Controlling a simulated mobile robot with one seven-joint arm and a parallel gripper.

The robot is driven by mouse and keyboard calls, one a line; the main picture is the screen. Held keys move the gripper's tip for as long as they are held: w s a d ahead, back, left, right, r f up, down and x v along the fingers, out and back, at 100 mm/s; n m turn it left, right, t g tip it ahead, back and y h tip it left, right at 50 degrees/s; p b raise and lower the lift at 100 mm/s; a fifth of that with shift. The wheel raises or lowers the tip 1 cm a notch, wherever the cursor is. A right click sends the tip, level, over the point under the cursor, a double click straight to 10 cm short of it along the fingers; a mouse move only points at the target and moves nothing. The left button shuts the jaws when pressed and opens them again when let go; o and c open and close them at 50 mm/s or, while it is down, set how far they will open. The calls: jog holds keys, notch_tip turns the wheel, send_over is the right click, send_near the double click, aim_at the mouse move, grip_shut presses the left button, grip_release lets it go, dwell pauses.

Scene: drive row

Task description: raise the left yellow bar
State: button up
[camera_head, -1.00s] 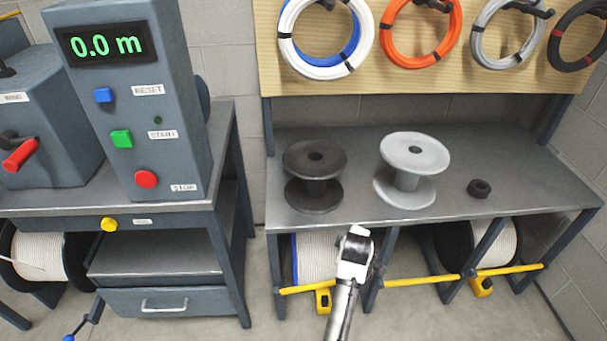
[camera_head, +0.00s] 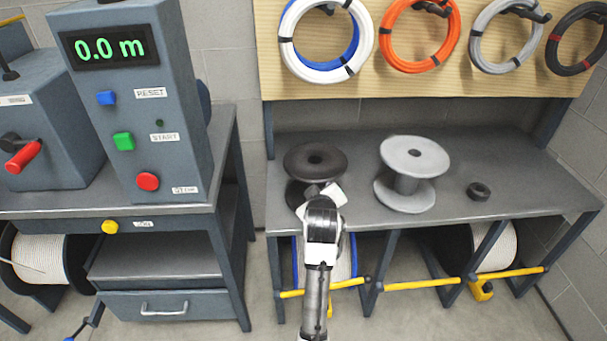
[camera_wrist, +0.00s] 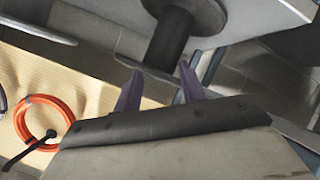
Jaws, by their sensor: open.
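The left yellow bar (camera_head: 347,284) runs across the front of the left bay under the right bench, low down, slightly tilted up to the right. My arm crosses in front of its middle. My gripper (camera_head: 328,192) is well above the bar, at the bench's front edge before the black spool; its fingers are hard to make out in the head view. In the wrist view my gripper (camera_wrist: 160,84) shows two purple-grey fingers apart with nothing between them, pointing toward a dark spool (camera_wrist: 172,38). The bar is not seen in the wrist view.
The black spool (camera_head: 314,160), a grey spool (camera_head: 409,168) and a small black ring (camera_head: 479,191) stand on the bench (camera_head: 455,212). A second yellow bar (camera_head: 425,285) continues to the right. Cable coils hang behind. A control box (camera_head: 130,105) stands left.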

jog(key=a+r+m+t, duration=0.1)
jog(key=a+r+t, duration=0.1)
jog(key=a+r, duration=0.2)
notch_tip(320, 180, up, 2)
jog(key=shift+w+a+r, duration=0.2)
jog(key=shift+w+a, duration=0.05)
jog(key=shift+y, duration=0.4)
